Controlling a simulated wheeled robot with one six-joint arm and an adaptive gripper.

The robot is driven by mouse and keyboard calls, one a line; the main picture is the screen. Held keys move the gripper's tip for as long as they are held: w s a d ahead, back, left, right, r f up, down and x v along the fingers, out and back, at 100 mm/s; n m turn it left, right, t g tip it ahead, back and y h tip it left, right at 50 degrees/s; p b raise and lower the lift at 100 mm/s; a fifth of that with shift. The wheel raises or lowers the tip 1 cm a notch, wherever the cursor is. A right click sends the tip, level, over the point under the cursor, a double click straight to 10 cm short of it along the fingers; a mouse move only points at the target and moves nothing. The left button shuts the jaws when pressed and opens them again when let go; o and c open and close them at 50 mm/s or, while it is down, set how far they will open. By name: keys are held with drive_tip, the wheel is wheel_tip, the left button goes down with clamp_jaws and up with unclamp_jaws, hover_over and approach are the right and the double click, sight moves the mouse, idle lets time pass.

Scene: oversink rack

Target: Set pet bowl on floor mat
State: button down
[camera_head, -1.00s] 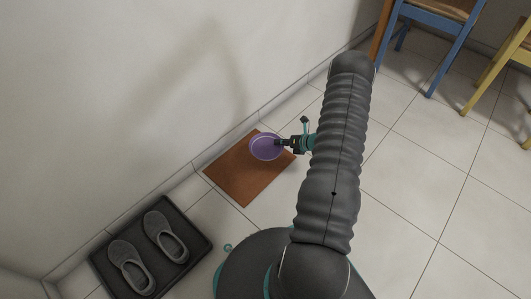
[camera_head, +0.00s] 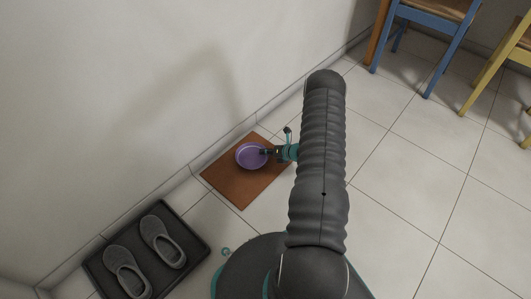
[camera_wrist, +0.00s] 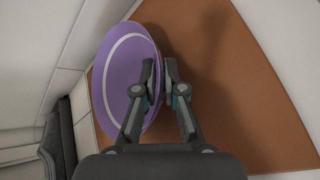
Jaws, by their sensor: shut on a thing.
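The purple pet bowl (camera_head: 250,156) shows over the brown floor mat (camera_head: 243,187) in the head view. My gripper (camera_head: 268,152) is shut on the right side of the bowl's rim. In the wrist view my gripper (camera_wrist: 158,78) pinches the edge of the bowl (camera_wrist: 120,75), which shows a pale ring and looks tilted to this camera. The mat (camera_wrist: 240,100) fills the middle and right behind it. A soft shadow falls on the mat. I cannot tell whether the bowl touches the mat.
A dark tray (camera_head: 193,222) with a pair of grey shoes (camera_head: 162,241) lies left of the mat. The wall runs along the mat's far side. A blue chair (camera_head: 428,50) and a yellow chair (camera_head: 491,80) stand at the upper right. Tiled floor on the right is clear.

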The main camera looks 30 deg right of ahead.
drive_tip(key=shift+f, duration=0.15)
drive_tip(key=c, duration=1.3)
unclamp_jaws()
drive_tip(key=shift+o, duration=0.2)
